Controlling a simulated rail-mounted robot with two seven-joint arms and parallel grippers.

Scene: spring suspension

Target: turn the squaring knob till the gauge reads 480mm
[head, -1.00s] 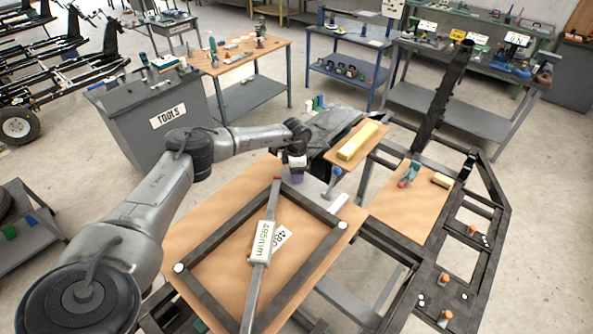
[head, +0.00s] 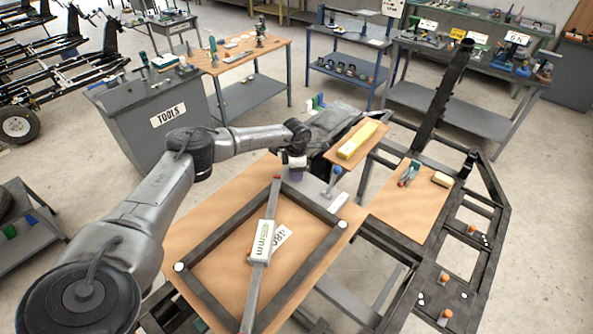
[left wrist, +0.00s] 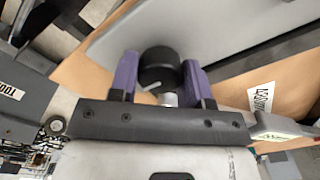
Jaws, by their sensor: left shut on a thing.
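The gauge (head: 262,241) is a pale box on a grey bar (head: 252,292) lying diagonally across a dark rectangular frame (head: 209,233). Its digits are blurred now; "mm" can be made out. A white card marked 480 (head: 284,238) lies beside it, partly covered. My left gripper (head: 298,174) is at the far corner of the frame. In the left wrist view, its purple fingers (left wrist: 160,78) are on both sides of a black round knob (left wrist: 160,66), shut on it. The gripper hides the knob in the head view. My right gripper is not seen.
A blue-handled tool (head: 334,181) stands just right of my left gripper. A yellow block (head: 358,139) lies on a wooden board behind it. Another board (head: 400,215) at right holds a green tool (head: 408,174) and a small yellow block (head: 441,179).

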